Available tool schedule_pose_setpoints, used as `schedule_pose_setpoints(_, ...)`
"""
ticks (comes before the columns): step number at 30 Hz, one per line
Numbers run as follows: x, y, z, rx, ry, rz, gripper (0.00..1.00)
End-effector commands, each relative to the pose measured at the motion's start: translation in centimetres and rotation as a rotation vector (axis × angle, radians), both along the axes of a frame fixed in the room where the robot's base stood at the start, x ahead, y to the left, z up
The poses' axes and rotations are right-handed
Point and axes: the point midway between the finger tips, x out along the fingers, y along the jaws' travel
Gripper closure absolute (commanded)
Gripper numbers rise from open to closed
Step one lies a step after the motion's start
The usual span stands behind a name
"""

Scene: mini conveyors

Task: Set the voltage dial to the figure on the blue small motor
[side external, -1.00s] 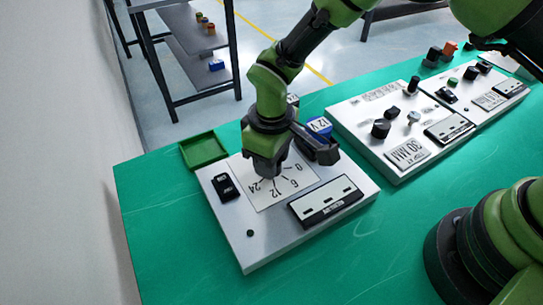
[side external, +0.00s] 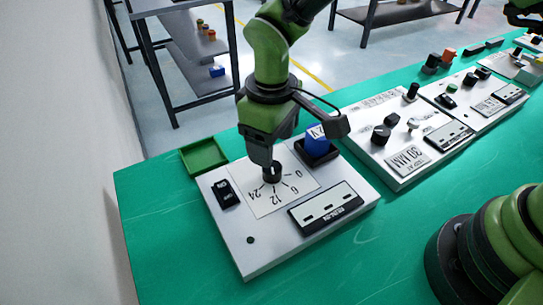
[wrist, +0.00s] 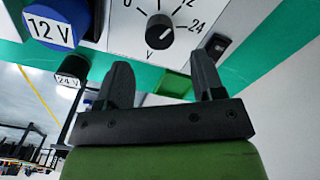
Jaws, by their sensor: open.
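The black voltage dial (side external: 272,173) sits on a white plate marked 0, 6, 12 and 24 on the near panel. It also shows in the wrist view (wrist: 160,32), with a pale pointer mark facing roughly upward, between the 0 and 12 marks; the exact figure is hard to read. The blue small motor (side external: 316,142) stands in a black holder right of the dial; its label reads 12 V in the wrist view (wrist: 48,28). My gripper (wrist: 163,75) is open and empty, pointing down just above the dial in the side view (side external: 268,158).
A dark motor labelled 24 V (wrist: 72,68) stands behind. A black rocker switch (side external: 226,193) and a display (side external: 326,207) flank the dial. A green tray (side external: 204,154) lies at the panel's back left. More control panels (side external: 405,145) stand to the right.

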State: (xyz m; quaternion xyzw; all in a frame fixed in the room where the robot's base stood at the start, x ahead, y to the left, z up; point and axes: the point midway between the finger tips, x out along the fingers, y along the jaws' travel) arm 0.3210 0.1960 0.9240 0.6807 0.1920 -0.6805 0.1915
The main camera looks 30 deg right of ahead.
Motion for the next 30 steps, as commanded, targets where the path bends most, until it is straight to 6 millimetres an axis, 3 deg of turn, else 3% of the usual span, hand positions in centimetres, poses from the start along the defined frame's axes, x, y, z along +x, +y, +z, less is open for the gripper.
schedule_pose_setpoints(3,0.1,0.0,2.1,0.001,-0.004,0.001,0.38)
schedule_pose_setpoints(7,0.0,0.0,3.3,0.002,-0.003,0.0,0.38)
schedule_pose_setpoints(23,0.0,-0.1,3.8,0.003,-0.004,-0.005,0.38)
schedule_pose_setpoints(26,0.1,-0.9,5.4,0.022,-0.022,-0.039,0.38)
schedule_pose_setpoints(30,-0.5,-3.6,10.1,0.079,-0.078,-0.153,0.38)
